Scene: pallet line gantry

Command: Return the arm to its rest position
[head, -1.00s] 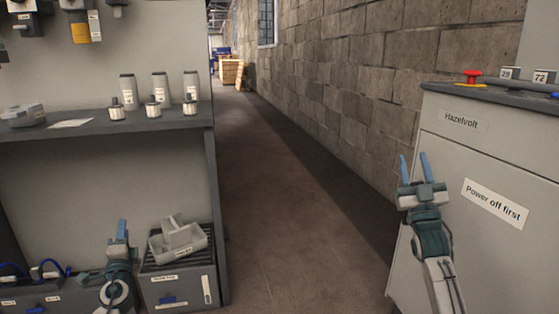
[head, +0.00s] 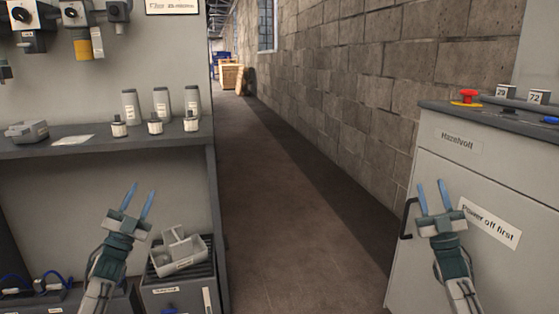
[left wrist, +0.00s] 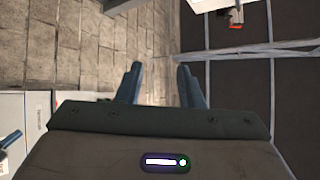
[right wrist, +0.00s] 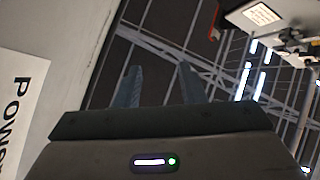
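My left gripper (head: 140,199) is raised in front of the lower part of the left workbench, fingers pointing up. Its two blue fingers are apart with nothing between them, as the left wrist view (left wrist: 158,85) also shows. My right gripper (head: 431,197) is in front of the grey cabinet on the right, fingers up. Its fingers are apart and empty, also in the right wrist view (right wrist: 160,85). Neither gripper appears to hold anything.
The workbench (head: 100,147) on the left carries several bottles and jars. A grey tray (head: 181,256) rests on a drawer unit below it. The cabinet (head: 440,172) has a red stop button (head: 467,97) on top. The aisle floor (head: 285,230) between them is clear.

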